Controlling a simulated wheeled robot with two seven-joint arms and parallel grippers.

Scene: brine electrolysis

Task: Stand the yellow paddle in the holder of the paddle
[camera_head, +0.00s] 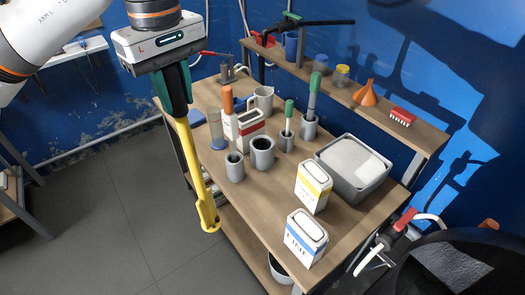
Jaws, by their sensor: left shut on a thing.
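The yellow paddle (196,165) hangs from my left gripper (174,92), which is shut on its upper end. The paddle points down, slightly tilted, with its wide end low beside the table's left edge, in front of the tabletop. Two grey cup-like holders stand empty on the table: a narrower one (235,170) and a wider one (262,155). I cannot tell which is the paddle's holder. Two more grey holders, one (287,143) nearer and one (308,128) farther, each have a green-handled tool standing in them. My right gripper is not in view.
A white-and-yellow box (312,188), a white-and-blue box (305,240) and a grey tub (372,190) stand on the wooden table (258,210). A red-and-white box (250,124), an orange-handled item (228,103) and a grey mug (263,100) stand behind the empty holders. A shelf (335,88) runs behind.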

